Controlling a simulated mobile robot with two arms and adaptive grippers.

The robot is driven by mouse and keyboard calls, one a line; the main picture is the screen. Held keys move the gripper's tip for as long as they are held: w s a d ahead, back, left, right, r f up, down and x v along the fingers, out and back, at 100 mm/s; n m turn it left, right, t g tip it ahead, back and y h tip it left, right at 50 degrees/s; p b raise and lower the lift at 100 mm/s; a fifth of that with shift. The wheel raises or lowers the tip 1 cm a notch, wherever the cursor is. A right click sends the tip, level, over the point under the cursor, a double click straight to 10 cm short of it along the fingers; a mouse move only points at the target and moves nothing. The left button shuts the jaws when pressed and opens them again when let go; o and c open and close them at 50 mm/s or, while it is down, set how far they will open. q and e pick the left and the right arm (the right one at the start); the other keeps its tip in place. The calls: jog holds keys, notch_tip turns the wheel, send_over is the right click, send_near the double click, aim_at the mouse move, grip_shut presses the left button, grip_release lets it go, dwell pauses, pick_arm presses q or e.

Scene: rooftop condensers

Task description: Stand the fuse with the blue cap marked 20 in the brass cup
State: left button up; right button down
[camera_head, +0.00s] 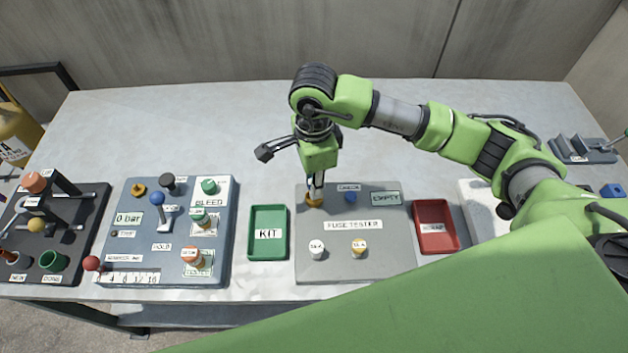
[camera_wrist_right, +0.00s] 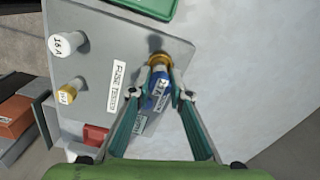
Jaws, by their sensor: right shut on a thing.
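My right gripper (camera_head: 314,193) points down over the grey fuse tester board. In the right wrist view, its fingers (camera_wrist_right: 160,74) are shut on the blue-capped fuse (camera_wrist_right: 160,101), whose pale label shows between them. The brass cup (camera_head: 313,202) is directly below the fingertips; it also shows in the right wrist view (camera_wrist_right: 160,58). The fuse's lower end is at the cup's mouth, but I cannot tell whether it is inside or just above. My left gripper is not in view.
The fuse tester (camera_head: 325,265) also carries a white-capped fuse (camera_head: 317,246), a yellow-capped fuse (camera_head: 359,247) and a blue knob (camera_head: 351,197). A green KIT tray (camera_head: 268,210) lies left, a red tray (camera_head: 436,204) right. The table behind is clear.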

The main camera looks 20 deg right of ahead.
jog(key=shift+f+b, duration=1.25)
jog(key=shift+f, duration=0.05)
dwell(0.6)
jog(key=c, duration=1.8)
grip_release()
jog(key=shift+r, duration=0.15)
notch_tip(320, 180, up, 12)
jog(key=shift+f, duration=0.1)
